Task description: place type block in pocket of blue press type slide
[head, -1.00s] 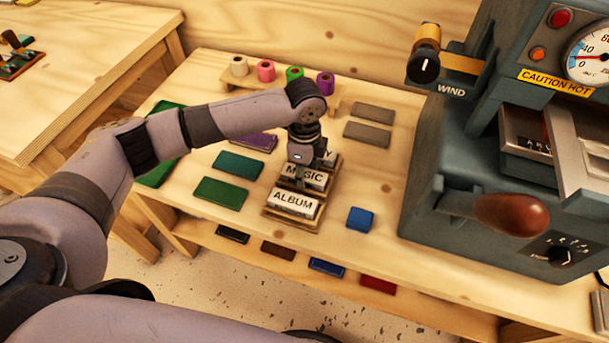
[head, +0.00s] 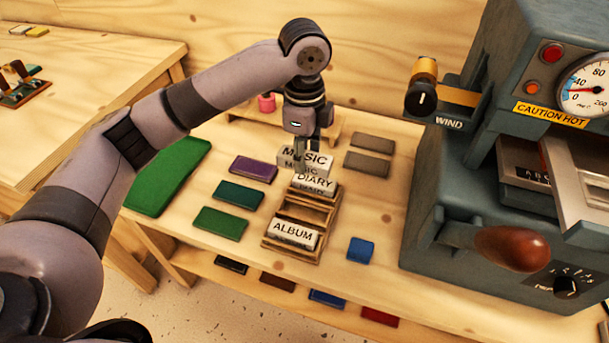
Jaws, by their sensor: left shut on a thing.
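My left gripper (head: 305,143) is shut on the type block marked MUSIC (head: 319,161) and holds it above the wooden rack (head: 303,212). The DIARY block (head: 315,181) sits in the rack's back slot, partly behind the held block. The ALBUM block (head: 294,234) sits in the front slot, and the middle slot is empty. The blue-grey press (head: 455,190) stands at the right. Its type slide (head: 524,165) shows partly at the press's opening, with small lettering; I cannot make out its pocket. My right gripper is out of view.
A brown-handled lever (head: 512,248) sticks out from the press front. A blue block (head: 360,249) lies between rack and press. Green and purple covers (head: 253,169) lie left of the rack, grey ones (head: 373,142) behind it. A foil roll (head: 266,104) shows behind my arm.

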